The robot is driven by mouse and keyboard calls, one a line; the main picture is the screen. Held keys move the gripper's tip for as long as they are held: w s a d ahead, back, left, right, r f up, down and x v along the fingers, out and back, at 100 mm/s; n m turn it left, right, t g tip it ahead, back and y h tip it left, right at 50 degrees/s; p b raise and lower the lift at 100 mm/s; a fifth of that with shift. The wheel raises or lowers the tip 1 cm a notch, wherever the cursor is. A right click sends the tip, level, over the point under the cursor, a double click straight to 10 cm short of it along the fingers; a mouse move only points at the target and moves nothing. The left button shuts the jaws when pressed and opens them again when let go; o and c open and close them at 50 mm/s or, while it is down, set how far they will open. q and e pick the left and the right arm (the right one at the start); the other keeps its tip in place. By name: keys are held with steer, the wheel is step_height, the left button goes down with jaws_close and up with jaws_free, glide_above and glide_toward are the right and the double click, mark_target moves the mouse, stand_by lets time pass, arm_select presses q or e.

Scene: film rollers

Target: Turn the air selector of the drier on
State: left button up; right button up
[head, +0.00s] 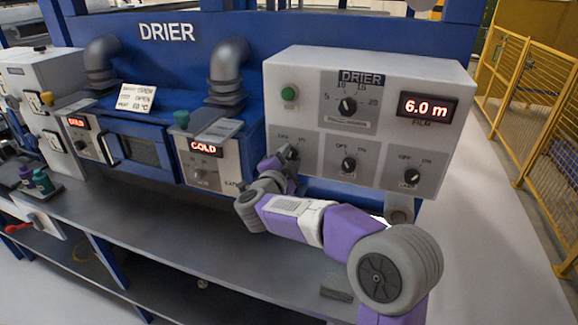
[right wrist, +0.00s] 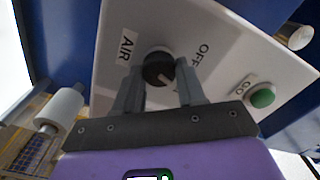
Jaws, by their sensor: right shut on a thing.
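A light mark shows on the knob's lower right side. The word OFF is to its right; the ON word is hidden. My right gripper (right wrist: 160,88) has one finger on each side of the knob and is shut on it. In the head view my right gripper (head: 286,156) is at the lower left knob of the white panel and mostly hides it. My left gripper is not in view.
The white panel (head: 455,75) also carries a green button (head: 289,93), a numbered dial (head: 347,105), a 6.0 m display (head: 427,107) and two more OFF/ON knobs (head: 348,165). A grey bench (head: 160,230) runs below. A yellow fence (head: 530,120) stands at the right.

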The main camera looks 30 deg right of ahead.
steer(key=shift+f+m+b, duration=0.1)
steer(key=shift+m+b, duration=0.75)
steer(key=shift+m, duration=0.25)
steer(key=o, duration=1.1)
steer(key=shift+c, duration=0.2)
steer(key=v, duration=0.7)
steer(key=shift+s+a, duration=0.15)
steer(key=shift+a, duration=0.1)
